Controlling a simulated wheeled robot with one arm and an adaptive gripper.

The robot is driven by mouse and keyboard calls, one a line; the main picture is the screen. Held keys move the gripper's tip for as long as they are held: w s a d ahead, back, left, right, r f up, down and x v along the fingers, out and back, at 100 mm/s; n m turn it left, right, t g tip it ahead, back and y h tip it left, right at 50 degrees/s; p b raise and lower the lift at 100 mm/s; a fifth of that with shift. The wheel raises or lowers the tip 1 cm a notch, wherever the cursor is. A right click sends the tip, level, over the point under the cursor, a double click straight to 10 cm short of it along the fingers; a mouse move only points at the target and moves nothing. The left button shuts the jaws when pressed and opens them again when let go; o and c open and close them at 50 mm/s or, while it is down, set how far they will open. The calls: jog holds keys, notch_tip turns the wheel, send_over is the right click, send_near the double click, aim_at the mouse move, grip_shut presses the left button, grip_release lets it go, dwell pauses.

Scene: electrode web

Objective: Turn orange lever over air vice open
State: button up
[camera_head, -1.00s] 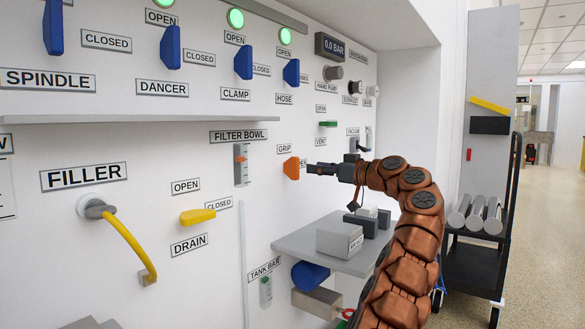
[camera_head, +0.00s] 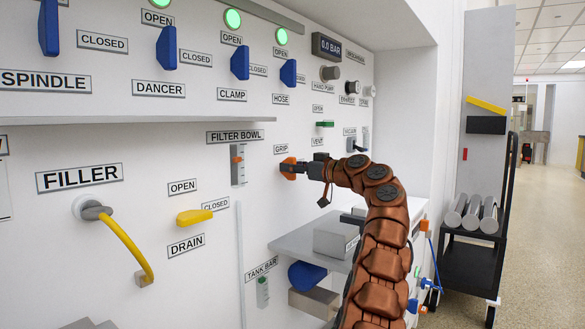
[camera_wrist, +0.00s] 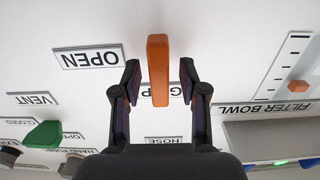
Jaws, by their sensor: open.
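The orange lever (camera_head: 287,168) sits on the white panel by the GRIP label (camera_head: 281,149). In the wrist view the lever (camera_wrist: 158,70) stands lengthwise between my two fingers and partly covers the upside-down GRIP label. My gripper (camera_head: 297,168) is open around the lever, with a gap showing on each side of it in the wrist view. The OPEN label (camera_wrist: 88,58) is on the picture's left there, outside my left finger. In the head view my gripper hides part of the lever and that label.
The FILTER BOWL gauge (camera_head: 237,165) is left of the lever. A green VENT lever (camera_head: 325,124) is above right, and blue levers (camera_head: 288,73) are higher up. A grey shelf (camera_head: 290,238) with a box (camera_head: 336,236) juts out below my arm.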

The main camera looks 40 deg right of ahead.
jog(key=shift+c, duration=0.3)
grip_shut()
